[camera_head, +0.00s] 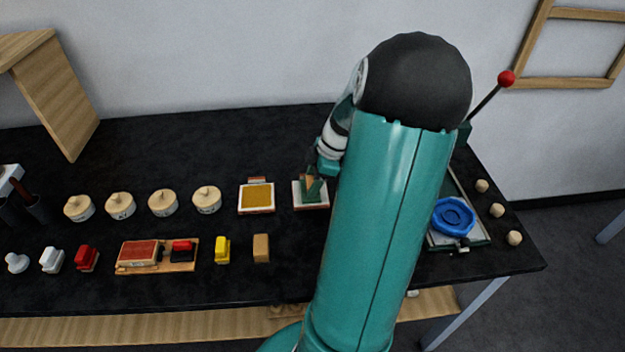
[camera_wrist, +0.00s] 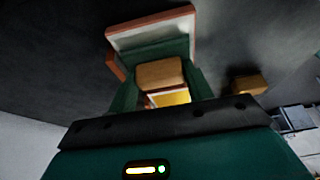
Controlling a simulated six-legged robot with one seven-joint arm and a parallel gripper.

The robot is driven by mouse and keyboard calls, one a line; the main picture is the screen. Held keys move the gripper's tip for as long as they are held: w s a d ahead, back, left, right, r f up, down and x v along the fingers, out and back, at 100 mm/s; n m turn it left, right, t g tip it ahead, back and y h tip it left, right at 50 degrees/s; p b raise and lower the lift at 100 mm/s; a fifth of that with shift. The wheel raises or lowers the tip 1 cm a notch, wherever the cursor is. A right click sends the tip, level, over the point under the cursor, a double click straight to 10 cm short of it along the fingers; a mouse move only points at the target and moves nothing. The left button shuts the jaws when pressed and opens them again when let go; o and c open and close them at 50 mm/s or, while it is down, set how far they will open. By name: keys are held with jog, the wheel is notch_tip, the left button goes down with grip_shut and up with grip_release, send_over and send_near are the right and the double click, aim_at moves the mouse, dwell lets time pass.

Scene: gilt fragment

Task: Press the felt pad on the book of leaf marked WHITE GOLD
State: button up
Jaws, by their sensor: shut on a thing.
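My gripper (camera_head: 312,188) reaches down over a book of leaf (camera_head: 299,202) with a pale face and brown-red edges. This book also shows in the wrist view (camera_wrist: 150,30). The gripper is shut on a tan block (camera_wrist: 160,73), which I take to be the felt pad; it shows between the green fingers. I cannot tell whether the block touches the page. Another book of leaf (camera_head: 256,197), with a golden-yellow face, lies just to the left. No WHITE GOLD marking is readable. My arm hides the table to the right of the pale book.
Several round wooden lidded pots (camera_head: 163,203) stand to the left. In front are a red pad on a wooden tray (camera_head: 137,254), a yellow block (camera_head: 222,249) and a tan block (camera_head: 261,248). A blue round piece (camera_head: 453,216) sits in the lever device at right.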

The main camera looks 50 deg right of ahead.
jog(key=shift+r, duration=3.45)
